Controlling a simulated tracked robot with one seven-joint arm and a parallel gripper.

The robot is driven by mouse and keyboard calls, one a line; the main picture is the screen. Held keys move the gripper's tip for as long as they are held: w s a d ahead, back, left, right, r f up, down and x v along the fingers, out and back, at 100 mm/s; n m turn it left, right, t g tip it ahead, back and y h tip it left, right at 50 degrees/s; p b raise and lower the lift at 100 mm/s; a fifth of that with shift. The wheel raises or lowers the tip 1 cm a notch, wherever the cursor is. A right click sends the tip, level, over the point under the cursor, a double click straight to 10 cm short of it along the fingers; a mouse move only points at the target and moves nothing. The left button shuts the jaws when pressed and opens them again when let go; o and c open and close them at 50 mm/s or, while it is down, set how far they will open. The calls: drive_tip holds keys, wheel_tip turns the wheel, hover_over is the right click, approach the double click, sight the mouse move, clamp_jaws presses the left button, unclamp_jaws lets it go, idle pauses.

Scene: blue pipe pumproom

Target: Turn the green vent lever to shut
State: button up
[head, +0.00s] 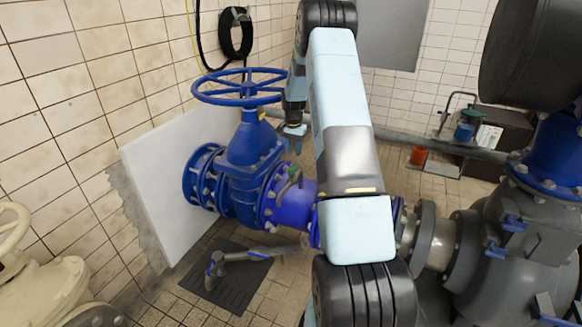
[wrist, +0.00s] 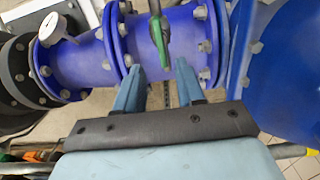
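The green vent lever (wrist: 161,38) sits on the blue pipe (wrist: 184,38) in the wrist view, its handle pointing roughly down the picture toward my gripper. In the head view the lever (head: 293,173) is small, on the pipe flange right of the big blue valve (head: 250,165). My gripper (wrist: 159,72) is open, its two blue fingers apart with nothing between them. The lever's end lies just beyond the fingertips, between their lines; I cannot tell the exact gap in depth. In the head view my gripper (head: 295,135) hangs above the lever.
A blue handwheel (head: 240,87) tops the valve, left of my gripper. Grey pipework (head: 500,235) fills the right. A dark floor mat (head: 225,285) lies below.

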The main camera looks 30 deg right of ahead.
sight(293, 167)
wheel_tip(293, 167, down, 8)
drive_tip(key=shift+f, duration=0.25)
clamp_jaws()
idle(0.5)
